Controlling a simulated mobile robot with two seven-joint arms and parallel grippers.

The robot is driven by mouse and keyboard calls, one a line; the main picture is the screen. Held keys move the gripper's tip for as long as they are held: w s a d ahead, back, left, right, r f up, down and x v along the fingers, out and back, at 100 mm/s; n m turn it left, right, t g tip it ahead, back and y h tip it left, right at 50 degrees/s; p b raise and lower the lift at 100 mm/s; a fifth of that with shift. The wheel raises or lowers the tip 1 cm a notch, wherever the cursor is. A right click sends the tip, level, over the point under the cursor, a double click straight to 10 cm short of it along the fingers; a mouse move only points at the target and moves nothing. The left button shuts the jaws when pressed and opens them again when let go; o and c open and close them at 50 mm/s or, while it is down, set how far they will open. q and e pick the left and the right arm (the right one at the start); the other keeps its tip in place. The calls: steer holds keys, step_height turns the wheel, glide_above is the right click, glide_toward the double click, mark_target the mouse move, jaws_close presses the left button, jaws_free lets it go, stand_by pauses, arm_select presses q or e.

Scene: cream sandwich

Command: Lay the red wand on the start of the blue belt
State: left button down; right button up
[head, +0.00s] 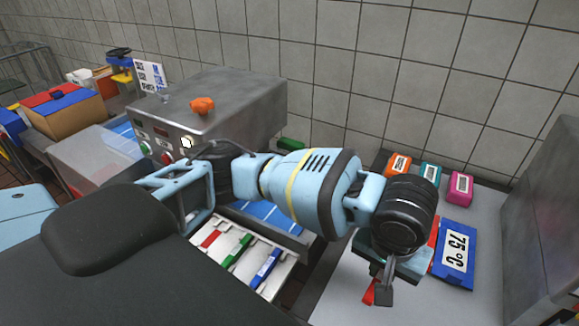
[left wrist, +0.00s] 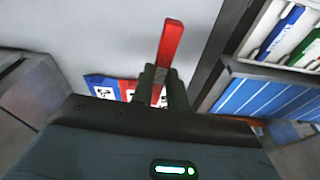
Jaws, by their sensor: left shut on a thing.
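A red wand (left wrist: 172,42) is between the fingers of my left gripper (left wrist: 160,88) in the left wrist view, with a long part sticking out past them. In the head view my left gripper (head: 382,288) is low over the grey counter at the right, and a bit of the red wand (head: 369,294) shows beside it. The blue belt (head: 262,214) shows in the head view behind my arm, which partly hides it. It also shows at the right of the left wrist view (left wrist: 262,99). My right gripper is not in view.
A white rack (head: 285,272) in front of the belt has red, green and blue pieces. A grey metal machine (head: 235,105) stands over the belt. A blue 75°C sign (head: 458,255) and small orange, teal and pink boxes (head: 460,188) are on the grey counter (head: 440,305).

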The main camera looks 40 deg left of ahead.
arm_select(q)
steer(key=shift+w+d, duration=0.2)
steer(key=shift+w+r, duration=0.25)
steer(key=w+a+r, duration=0.1)
steer(key=w+r, duration=0.7)
steer(key=w, duration=0.2)
steer(key=w+a+r, duration=0.4)
steer(key=w+a, duration=0.4)
steer(key=a, duration=0.1)
steer(key=w+a+f+n, duration=0.1)
steer(key=a+f, duration=0.2)
steer(key=a, duration=0.6)
steer(key=w+a+f, duration=0.1)
steer(key=a+f, duration=0.1)
steer(key=a, duration=0.6)
steer(key=s+a+f, duration=0.6)
steer(key=a+f, duration=0.4)
steer(key=f, duration=0.1)
steer(key=shift+a, duration=0.25)
steer(key=shift+s, duration=0.1)
